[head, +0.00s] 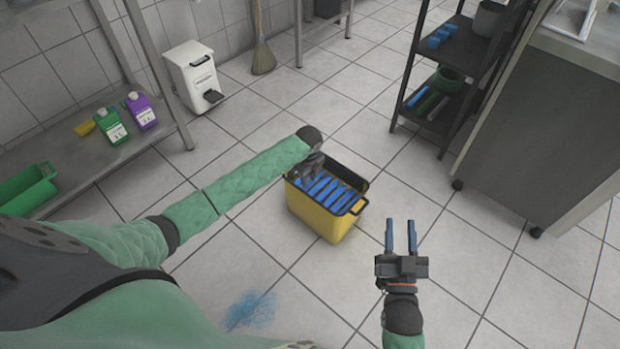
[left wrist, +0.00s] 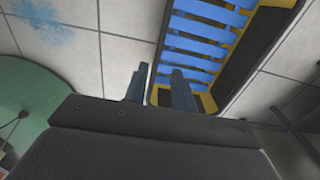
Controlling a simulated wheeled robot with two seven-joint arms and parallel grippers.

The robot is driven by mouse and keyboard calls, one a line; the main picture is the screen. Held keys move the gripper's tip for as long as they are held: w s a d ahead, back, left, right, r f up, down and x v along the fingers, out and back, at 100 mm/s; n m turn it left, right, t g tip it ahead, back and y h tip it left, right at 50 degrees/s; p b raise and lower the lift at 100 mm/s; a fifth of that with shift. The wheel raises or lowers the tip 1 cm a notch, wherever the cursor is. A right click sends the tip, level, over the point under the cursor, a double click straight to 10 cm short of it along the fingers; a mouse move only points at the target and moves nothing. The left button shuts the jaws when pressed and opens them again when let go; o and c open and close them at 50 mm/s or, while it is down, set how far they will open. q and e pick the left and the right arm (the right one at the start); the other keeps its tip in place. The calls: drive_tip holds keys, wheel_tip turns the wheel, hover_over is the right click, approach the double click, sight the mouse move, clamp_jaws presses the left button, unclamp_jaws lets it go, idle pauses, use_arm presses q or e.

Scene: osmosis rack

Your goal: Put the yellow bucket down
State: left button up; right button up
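The yellow bucket (head: 318,216) with a black rim stands upright in the middle of the head view, apparently on the tiled floor. Several blue slats lie across its top; they also show in the left wrist view (left wrist: 205,45). A black handle (head: 361,206) is at its near right end. My left gripper (head: 316,170) is at the bucket's far left end, its fingertips hard to see from the head. In the left wrist view its two fingers (left wrist: 160,85) are apart near the bucket's end, with a visible gap. My right gripper (head: 401,237) is open and empty, right of the bucket.
A metal shelf (head: 95,165) with green and purple bottles stands on the left. A white bin (head: 190,75) is by the wall. A dark rack (head: 450,75) and a grey cabinet (head: 535,125) are on the right. A blue patch (head: 250,309) marks the floor in front.

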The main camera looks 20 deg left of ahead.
use_arm(q)
drive_tip(key=s+d+r+n+t+h, duration=0.1)
drive_tip(key=s+d+n+t+h, duration=0.25)
drive_tip(key=d, duration=0.65)
drive_tip(key=s+d+n+t+h, duration=0.2)
drive_tip(key=s+d+n+t, duration=0.25)
drive_tip(key=d, duration=0.65)
drive_tip(key=s+r+n+t, duration=0.5)
drive_tip(key=s+r+t, duration=0.1)
drive_tip(key=r, duration=0.5)
drive_tip(key=s+r+n+t+h, duration=0.1)
drive_tip(key=s+r+n+t, duration=0.5)
drive_tip(key=s+r, duration=0.2)
wheel_tip(320, 180, up, 3)
drive_tip(key=shift+s+d+f+n+t, duration=0.1)
drive_tip(key=shift+s+d+n+t, duration=0.2)
drive_tip(key=shift+s+d, duration=0.15)
